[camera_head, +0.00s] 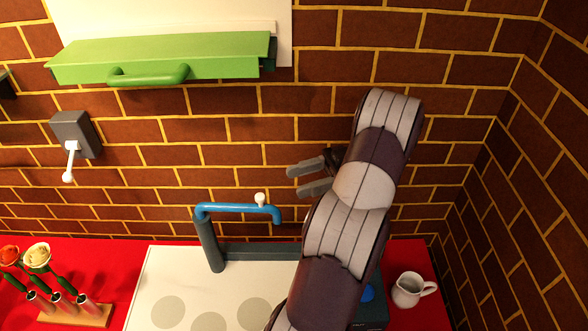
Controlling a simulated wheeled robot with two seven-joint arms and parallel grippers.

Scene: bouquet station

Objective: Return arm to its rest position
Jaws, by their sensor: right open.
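My right arm rises from the bottom middle of the head view and bends up in front of the brick wall. Its gripper (311,179) points left above the blue faucet, with its two grey fingers parted and nothing between them. The gripper's base is partly hidden behind my arm. My left gripper is not in view.
A blue-spouted faucet (238,208) stands just below the gripper. A white jug (409,290) is right of my arm on the red counter (405,258). Flowers in a wooden stand (90,316) are at lower left. A green-fronted cabinet (200,57) hangs above; a wall switch (76,135) is at left.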

